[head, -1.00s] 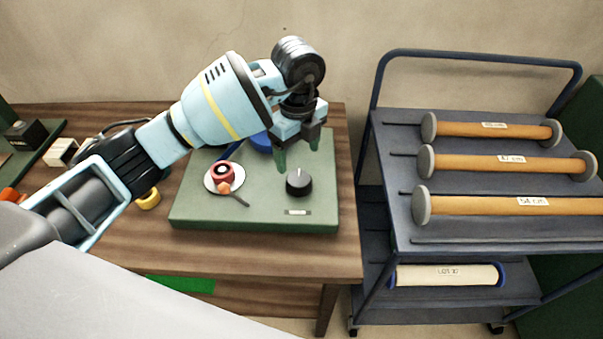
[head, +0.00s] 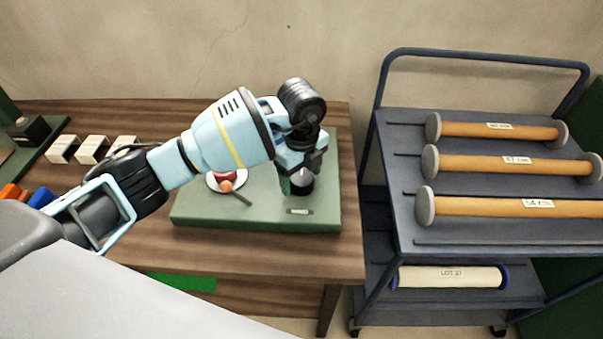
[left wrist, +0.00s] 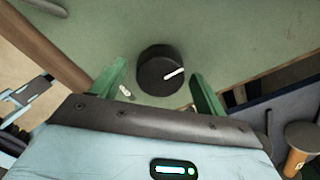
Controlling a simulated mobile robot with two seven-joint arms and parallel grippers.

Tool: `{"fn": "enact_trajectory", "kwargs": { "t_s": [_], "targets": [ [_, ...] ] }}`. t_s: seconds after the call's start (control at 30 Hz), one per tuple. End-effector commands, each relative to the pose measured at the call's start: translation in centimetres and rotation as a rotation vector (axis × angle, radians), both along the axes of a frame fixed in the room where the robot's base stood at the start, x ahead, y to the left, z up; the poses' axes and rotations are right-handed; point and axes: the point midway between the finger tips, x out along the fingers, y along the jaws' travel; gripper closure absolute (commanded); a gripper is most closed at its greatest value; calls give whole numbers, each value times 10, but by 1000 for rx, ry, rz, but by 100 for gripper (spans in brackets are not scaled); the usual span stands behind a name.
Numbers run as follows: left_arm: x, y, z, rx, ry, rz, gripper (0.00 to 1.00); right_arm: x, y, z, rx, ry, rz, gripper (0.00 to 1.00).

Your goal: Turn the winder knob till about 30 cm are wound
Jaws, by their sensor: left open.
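The black winder knob (head: 302,182) stands on the green winder base (head: 255,212). In the left wrist view the knob (left wrist: 161,70) shows a white mark pointing right and slightly up. My left gripper (head: 300,188) is open, its green fingers (left wrist: 158,88) on either side of the knob; I cannot tell whether they touch it. A red spool (head: 226,178) on a white disc sits on the base to the left, partly hidden by my arm. A small plate (head: 300,212) lies on the base's front right. My right gripper is not in view.
A blue cart (head: 405,232) to the right holds orange rolls (head: 495,166) with length labels and a cream roll (head: 450,277) below. White boxes (head: 92,149) stand at the left of the wooden table (head: 250,258). The base's front right corner is clear.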

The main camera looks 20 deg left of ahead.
Motion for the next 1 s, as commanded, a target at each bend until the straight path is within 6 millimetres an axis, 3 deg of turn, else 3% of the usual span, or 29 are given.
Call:
{"fn": "enact_trajectory", "kwargs": {
  "t_s": [0.03,0.37,0.67,1.0],
  "targets": [
    [0,0,0,0,0,0,26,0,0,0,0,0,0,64],
    [0,0,0,0,0,0,69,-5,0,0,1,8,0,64],
    [0,0,1,1,0,-35,71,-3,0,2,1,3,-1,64],
    [1,1,4,1,-2,-251,71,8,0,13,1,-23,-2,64]
  ]
}}
